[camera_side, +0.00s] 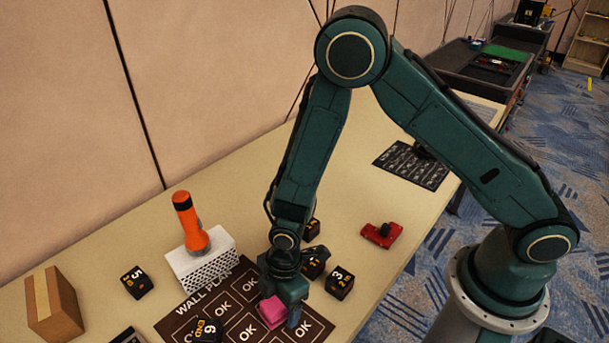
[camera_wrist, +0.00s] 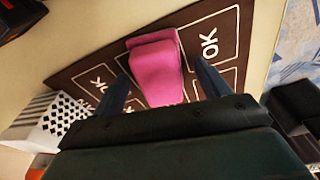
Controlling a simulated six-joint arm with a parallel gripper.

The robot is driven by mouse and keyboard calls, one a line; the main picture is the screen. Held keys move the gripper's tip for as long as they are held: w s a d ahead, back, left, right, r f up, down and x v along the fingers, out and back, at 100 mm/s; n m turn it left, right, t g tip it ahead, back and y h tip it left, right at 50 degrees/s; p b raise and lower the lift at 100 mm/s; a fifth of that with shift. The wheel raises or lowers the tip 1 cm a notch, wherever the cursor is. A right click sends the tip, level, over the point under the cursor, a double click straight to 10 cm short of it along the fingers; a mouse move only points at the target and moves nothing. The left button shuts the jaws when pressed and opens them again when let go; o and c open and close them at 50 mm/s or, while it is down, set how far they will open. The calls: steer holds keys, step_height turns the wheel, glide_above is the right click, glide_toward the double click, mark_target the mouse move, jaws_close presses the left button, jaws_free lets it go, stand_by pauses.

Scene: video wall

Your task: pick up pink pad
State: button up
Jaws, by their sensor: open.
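The pink pad (camera_side: 272,312) lies on the dark "WALL PLAN" mat (camera_side: 173,322), over its printed OK cells. In the wrist view the pink pad (camera_wrist: 157,72) sits between the two fingers, with visible gaps to both. My gripper (camera_side: 285,305) is low over the mat, right at the pad, and hides part of it in the side view. In the wrist view my gripper (camera_wrist: 164,85) is open, its fingers on either side of the pad. I cannot tell how high the fingertips are above the mat.
Black numbered cubes stand around, one (camera_side: 340,282) just right of the gripper and one (camera_side: 207,330) on the mat. A white perforated block (camera_side: 203,262), an orange flashlight (camera_side: 190,222) and a cardboard box (camera_side: 54,304) stand left. A red object (camera_side: 381,235) lies right on clear table.

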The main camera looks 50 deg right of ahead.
steer(key=shift+c, duration=0.2)
stand_by(0.3)
steer(key=c, duration=1)
steer(key=shift+r, duration=0.1)
step_height(320, 180, up, 20)
stand_by(0.5)
stand_by(0.4)
